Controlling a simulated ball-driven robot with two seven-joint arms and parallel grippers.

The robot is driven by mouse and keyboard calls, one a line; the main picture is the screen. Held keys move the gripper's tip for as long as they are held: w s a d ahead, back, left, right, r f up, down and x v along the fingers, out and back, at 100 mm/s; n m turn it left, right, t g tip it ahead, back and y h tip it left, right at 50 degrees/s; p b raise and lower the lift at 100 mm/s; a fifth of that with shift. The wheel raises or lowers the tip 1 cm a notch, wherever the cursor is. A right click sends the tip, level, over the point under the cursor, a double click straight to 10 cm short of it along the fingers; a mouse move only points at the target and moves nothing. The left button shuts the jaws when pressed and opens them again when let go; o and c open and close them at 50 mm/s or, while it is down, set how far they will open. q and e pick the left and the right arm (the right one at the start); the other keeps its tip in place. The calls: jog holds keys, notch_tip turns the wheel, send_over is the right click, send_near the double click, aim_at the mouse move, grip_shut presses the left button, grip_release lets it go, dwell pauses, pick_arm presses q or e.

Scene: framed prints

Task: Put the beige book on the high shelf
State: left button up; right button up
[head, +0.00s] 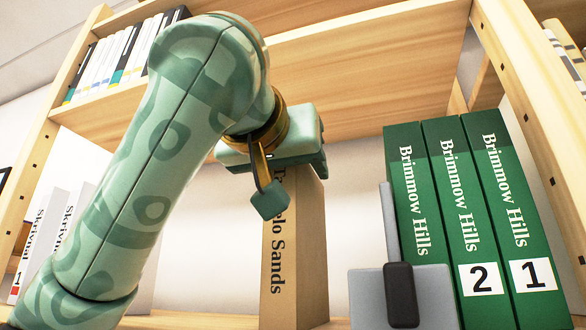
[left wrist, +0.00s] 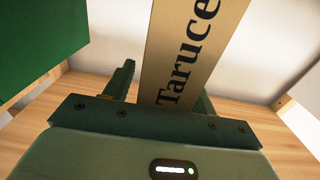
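The beige book (head: 295,250), with "Sands" on its spine, stands upright on the lower shelf (head: 190,320). In the left wrist view the book (left wrist: 185,50) rises between the fingers, with a small gap beside the left finger. My left gripper (head: 292,182) is at the book's top in the head view. It looks open around the book; contact on the far finger is hidden. The high shelf (head: 350,95) is above, with bare wood to the right of my arm. My right gripper is not in view.
Several green "Brimmow Hills" volumes (head: 440,200) stand right of the book. A grey object with a dark grip (head: 360,300) stands before them. White books (head: 45,235) stand at lower left. Slim books (head: 120,55) fill the high shelf's left end. Wooden uprights flank the bay.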

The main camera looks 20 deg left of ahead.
pick_arm(q)
jog(key=shift+r+p, duration=0.25)
jog(key=shift+p, duration=0.1)
jog(key=s+b, duration=0.7)
jog(key=s, duration=0.5)
jog(key=shift+a+b, duration=0.2)
jog(key=shift+b, duration=0.15)
